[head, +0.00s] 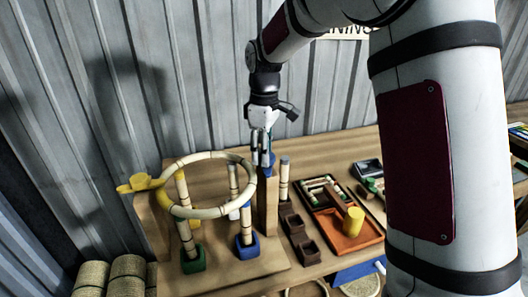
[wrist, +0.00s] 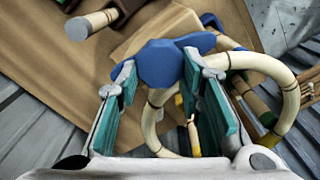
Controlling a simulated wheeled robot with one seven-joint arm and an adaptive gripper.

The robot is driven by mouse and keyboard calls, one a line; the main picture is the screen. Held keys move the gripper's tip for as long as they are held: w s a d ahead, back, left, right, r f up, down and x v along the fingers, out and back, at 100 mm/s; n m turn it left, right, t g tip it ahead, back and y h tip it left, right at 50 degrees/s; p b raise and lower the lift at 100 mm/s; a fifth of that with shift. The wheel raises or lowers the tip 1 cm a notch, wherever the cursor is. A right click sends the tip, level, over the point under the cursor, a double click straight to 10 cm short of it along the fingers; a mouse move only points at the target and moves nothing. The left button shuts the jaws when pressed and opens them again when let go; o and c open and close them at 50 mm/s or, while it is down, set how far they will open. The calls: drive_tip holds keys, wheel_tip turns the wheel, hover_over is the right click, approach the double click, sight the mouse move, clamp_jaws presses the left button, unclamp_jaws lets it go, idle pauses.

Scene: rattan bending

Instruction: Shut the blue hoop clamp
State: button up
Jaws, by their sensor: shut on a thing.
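The blue hoop clamp (head: 268,163) is at the top of a wooden post (head: 268,207), at the right side of the rattan hoop (head: 205,212). My gripper (head: 262,150) points down onto it. In the wrist view, the clamp's rounded blue body (wrist: 165,63) sits between my fingertips, with a blue tab reaching right towards the hoop (wrist: 262,62). My gripper (wrist: 158,75) is shut on it. My fingers hide part of the clamp, and I cannot tell whether its jaw is fully closed on the hoop.
A yellow clamp (head: 140,183) is at the hoop's left. Cane pegs stand in green (head: 193,260) and blue (head: 247,246) holders under the hoop. Dark brown blocks (head: 308,251) and an orange tray (head: 345,235) with a yellow cylinder (head: 354,221) are to the right. A corrugated wall (head: 150,80) is behind.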

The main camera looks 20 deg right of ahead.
drive_tip(key=m, duration=0.3)
drive_tip(key=shift+w+m, duration=0.1)
drive_tip(key=shift+m, duration=0.2)
drive_tip(key=m, duration=0.3)
drive_tip(key=shift+d+m, duration=0.15)
drive_tip(key=shift+m, duration=0.25)
drive_tip(key=m, duration=0.3)
drive_tip(key=shift+d+m, duration=0.15)
drive_tip(key=shift+m, duration=0.15)
drive_tip(key=shift+d+m, duration=0.1)
drive_tip(key=shift+m, duration=1.7)
drive_tip(key=o, duration=1.2)
drive_tip(key=shift+c, duration=0.2)
drive_tip(key=shift+r, duration=0.1)
wheel_tip(320, 180, up, 12)
